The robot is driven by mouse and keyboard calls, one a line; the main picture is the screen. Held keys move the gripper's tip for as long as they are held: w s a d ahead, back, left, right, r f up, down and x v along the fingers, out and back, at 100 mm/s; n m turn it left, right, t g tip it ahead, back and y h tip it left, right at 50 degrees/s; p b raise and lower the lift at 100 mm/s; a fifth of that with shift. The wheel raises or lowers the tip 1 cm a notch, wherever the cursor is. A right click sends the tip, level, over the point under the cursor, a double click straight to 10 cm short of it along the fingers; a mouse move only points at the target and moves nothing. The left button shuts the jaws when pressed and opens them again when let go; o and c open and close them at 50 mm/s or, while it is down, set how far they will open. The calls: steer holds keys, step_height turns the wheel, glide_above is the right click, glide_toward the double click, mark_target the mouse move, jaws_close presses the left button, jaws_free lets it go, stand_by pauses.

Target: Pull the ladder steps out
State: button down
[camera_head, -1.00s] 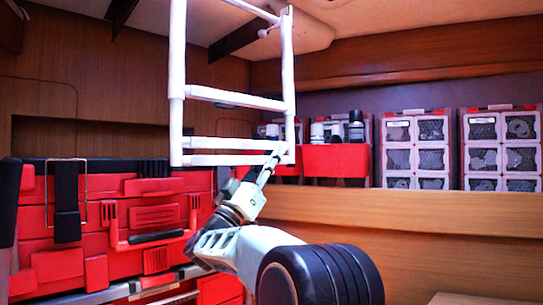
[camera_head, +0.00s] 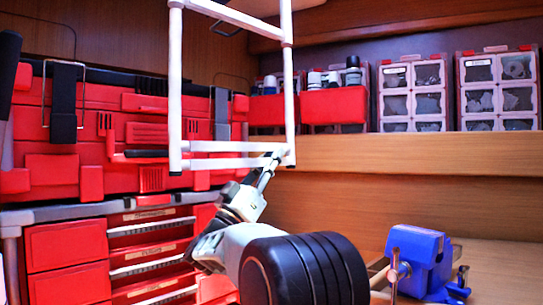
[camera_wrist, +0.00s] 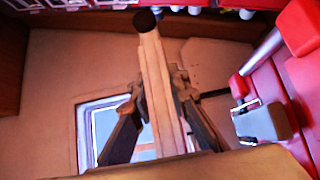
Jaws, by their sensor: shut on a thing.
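The white ladder (camera_head: 175,85) hangs in front of me in the head view, its top cut off by the frame. It has two side rails, a rung (camera_head: 222,13) near the top and two close-set rungs at the bottom, the lowest (camera_head: 215,164) just below the other. My gripper (camera_head: 277,157) is at the right end of the bottom rungs, by the right rail. In the wrist view my gripper (camera_wrist: 158,80) is shut on a pale ladder bar (camera_wrist: 158,75) with a dark end cap, which runs between the fingers.
Red tool cases (camera_head: 75,120) and drawers (camera_head: 67,247) stand at the left behind the ladder. A wooden shelf (camera_head: 400,155) holds parts cabinets (camera_head: 412,92) and red bins (camera_head: 335,107). A blue vise (camera_head: 420,262) sits on the lower right surface.

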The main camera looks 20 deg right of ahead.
steer(key=shift+f+b, duration=0.3)
steer(key=shift+f, duration=0.45)
steer(key=c, duration=1.8)
jaws_free()
steer(key=shift+c, duration=0.2)
steer(key=v, duration=1.2)
